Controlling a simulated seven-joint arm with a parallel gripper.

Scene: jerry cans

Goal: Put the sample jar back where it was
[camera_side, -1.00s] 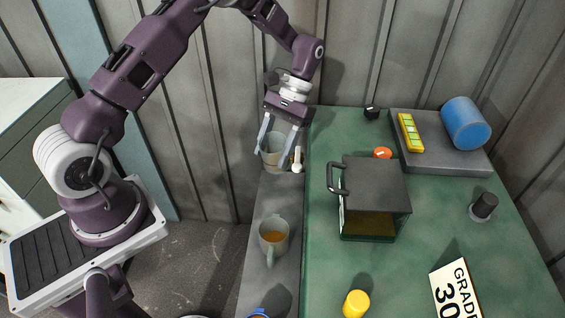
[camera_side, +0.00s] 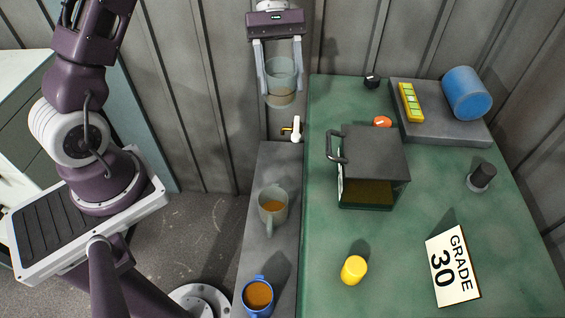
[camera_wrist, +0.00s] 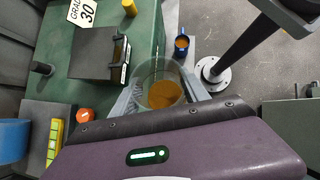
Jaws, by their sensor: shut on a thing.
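A clear, grey-tinted jar (camera_side: 281,72) with brownish contents hangs upright between the fingers of my gripper (camera_side: 279,84), at the back by the wall. My gripper is shut on it, one finger on each side. The jar appears raised above the grey ledge (camera_side: 252,230). In the wrist view the jar (camera_wrist: 150,72) shows from above with amber contents, between the two fingertips (camera_wrist: 160,95). A small white-handled tap (camera_side: 296,128) is below the jar at the ledge's back end.
A grey mug (camera_side: 272,208) and a blue mug (camera_side: 257,295), both with amber contents, stand on the ledge.

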